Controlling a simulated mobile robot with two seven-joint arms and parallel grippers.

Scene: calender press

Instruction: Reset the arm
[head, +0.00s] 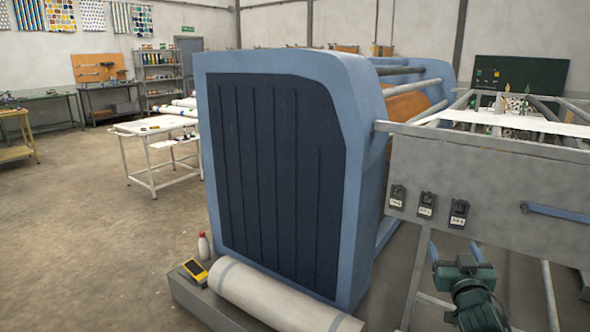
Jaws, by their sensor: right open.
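Neither of my grippers shows in the head view, and no part of either arm can be made out. The large blue calender press (358,110) stands in the middle, with a dark ribbed side panel (270,180) facing me. Its rollers (412,88) show at the upper right, partly hidden by the housing.
A grey plinth (185,298) at the press's foot bears a white roll (270,295), a yellow device (194,271) and a bottle (204,246). A grey frame (480,180) with a green motor (475,300) fills the right. A white table (150,128) stands behind left. The left floor is clear.

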